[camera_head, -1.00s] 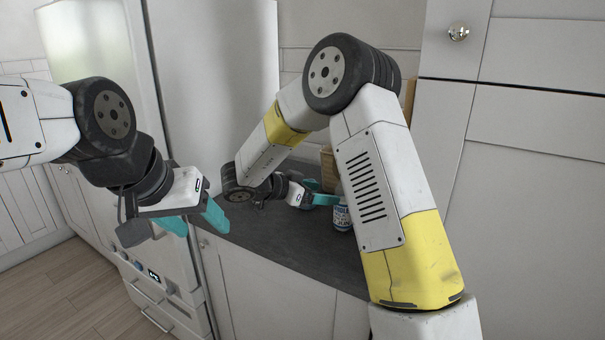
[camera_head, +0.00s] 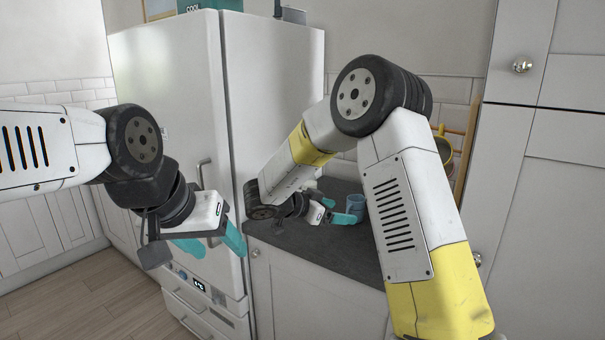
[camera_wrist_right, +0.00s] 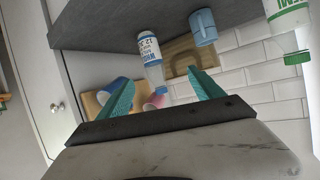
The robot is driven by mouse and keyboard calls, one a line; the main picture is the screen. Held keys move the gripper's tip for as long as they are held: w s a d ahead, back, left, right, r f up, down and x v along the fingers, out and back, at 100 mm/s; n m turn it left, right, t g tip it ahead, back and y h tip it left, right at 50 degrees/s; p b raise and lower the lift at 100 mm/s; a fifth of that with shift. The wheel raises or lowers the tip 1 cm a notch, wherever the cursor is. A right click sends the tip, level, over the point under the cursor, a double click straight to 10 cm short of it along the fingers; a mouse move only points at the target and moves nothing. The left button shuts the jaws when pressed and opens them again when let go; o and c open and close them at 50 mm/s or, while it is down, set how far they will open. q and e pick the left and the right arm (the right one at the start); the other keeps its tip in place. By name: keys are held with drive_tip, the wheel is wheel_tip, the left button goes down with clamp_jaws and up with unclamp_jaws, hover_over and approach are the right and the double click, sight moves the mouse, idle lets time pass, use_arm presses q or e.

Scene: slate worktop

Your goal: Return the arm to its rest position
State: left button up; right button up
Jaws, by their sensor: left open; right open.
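My left gripper (camera_head: 212,244), with teal fingers, hangs open and empty in front of the fridge, to the left of the worktop. My right arm crosses the head view, and my right gripper (camera_head: 338,210) is over the slate worktop (camera_head: 300,240). It is open, close to a blue mug (camera_head: 355,204); contact cannot be told there. In the right wrist view the teal fingers (camera_wrist_right: 163,92) are spread with nothing gripped. A clear bottle with a white and blue label (camera_wrist_right: 149,48) and the blue mug (camera_wrist_right: 203,28) stand beyond them, apart from the fingers.
A white fridge (camera_head: 170,80) stands left of the worktop. A tall cupboard (camera_head: 550,200) is at the right. A wooden rack (camera_head: 466,150) is partly behind my right arm. The right wrist view shows a white bottle with a green cap (camera_wrist_right: 290,18) and a wooden board (camera_wrist_right: 180,52).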

drive_tip(key=w+a+r+n+t+y, duration=0.1)
drive_tip(key=w+r+t+y, duration=0.2)
drive_tip(key=r, duration=0.3)
drive_tip(key=w+a+r+n+t+y, duration=0.1)
drive_tip(key=w+r+n+t+y, duration=0.15)
drive_tip(key=r, duration=0.25)
drive_tip(key=s+a+r+n+t+y, duration=0.2)
drive_tip(key=s+a+r+n+y, duration=0.15)
drive_tip(key=s+r+y, duration=0.35)
drive_tip(key=s+d+f+n+g, duration=0.2)
drive_tip(key=s+d+g, duration=0.1)
drive_tip(key=s, duration=0.6)
drive_tip(key=s+d+f+n+g, duration=0.2)
drive_tip(key=s+d+f, duration=0.1)
drive_tip(key=s, duration=0.7)
drive_tip(key=s+d+f+n+g, duration=0.1)
drive_tip(key=s+d+f+g, duration=0.2)
drive_tip(key=s, duration=0.6)
drive_tip(key=shift+s+d+f+n+g+y, duration=0.2)
drive_tip(key=shift+d+n+g+y, duration=0.2)
drive_tip(key=shift+d, duration=0.2)
